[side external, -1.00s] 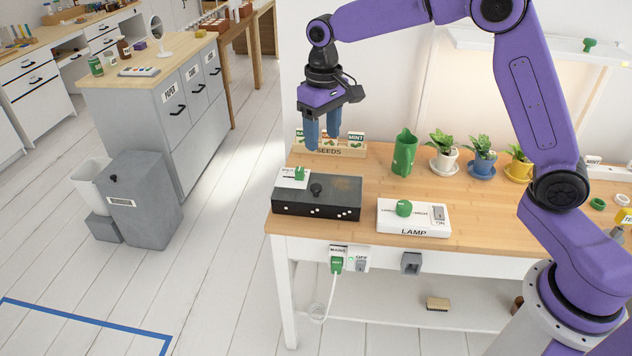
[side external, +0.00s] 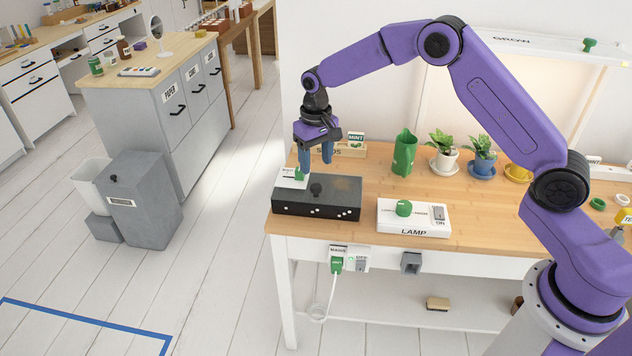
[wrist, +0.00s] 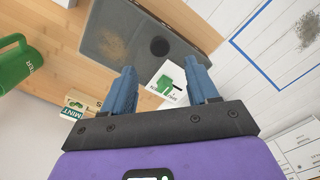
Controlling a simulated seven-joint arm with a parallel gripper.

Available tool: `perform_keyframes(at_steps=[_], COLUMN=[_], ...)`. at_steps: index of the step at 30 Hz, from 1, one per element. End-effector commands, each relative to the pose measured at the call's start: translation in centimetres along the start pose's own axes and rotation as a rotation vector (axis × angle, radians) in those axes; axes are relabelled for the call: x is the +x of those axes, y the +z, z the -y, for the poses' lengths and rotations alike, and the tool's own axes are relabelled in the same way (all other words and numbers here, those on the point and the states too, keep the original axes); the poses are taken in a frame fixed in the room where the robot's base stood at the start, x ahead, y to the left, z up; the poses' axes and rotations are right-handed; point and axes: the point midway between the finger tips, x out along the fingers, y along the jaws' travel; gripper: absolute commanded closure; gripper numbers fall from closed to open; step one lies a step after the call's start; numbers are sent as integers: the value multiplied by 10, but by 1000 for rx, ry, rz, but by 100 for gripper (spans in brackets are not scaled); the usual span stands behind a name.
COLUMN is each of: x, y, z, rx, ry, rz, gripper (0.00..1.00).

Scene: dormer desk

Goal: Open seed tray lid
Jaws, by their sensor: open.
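The seed tray (side external: 290,205) is a dark box with white marks on its front, at the desk's left front corner. Its lid (side external: 345,186) lies flat on top and bears a round black knob (side external: 316,189). In the wrist view the lid (wrist: 120,42) looks translucent grey, with the knob (wrist: 160,46) near one edge. My gripper (side external: 315,163) is open and empty, pointing down above the tray's back edge, behind the knob. In the wrist view my gripper (wrist: 160,75) has its fingers either side of a white card with a green piece (wrist: 166,84), apart from the knob.
A seed packet box (side external: 352,152) stands behind the tray, partly hidden by my gripper. A green watering can (side external: 404,153) and potted plants (side external: 482,155) stand to the right. A white lamp box (side external: 413,217) is right of the tray. Bare desk lies between.

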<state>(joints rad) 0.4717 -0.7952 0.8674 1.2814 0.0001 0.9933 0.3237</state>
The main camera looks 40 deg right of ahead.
Motion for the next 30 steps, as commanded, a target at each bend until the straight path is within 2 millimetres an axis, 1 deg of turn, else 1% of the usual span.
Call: perform_keyframes(at_steps=[1, 6, 12, 17, 25, 26, 27, 29, 30], x=[11, 41, 65, 74, 74, 74, 74, 74, 74], y=[1, 1, 0, 0, 0, 0, 0, 0, 0], z=[-1, 0, 0, 0, 0, 0, 0, 0, 0], rx=[0, 0, -1, 0, 0, 0, 0, 0, -1], ry=[1, 1, 0, 0, 0, 0, 0, 0, 0], rz=[5, 3, 1, 0, -1, -1, -1, -1, -1], gripper=[41, 41, 41, 41, 41, 44, 57, 77, 90])
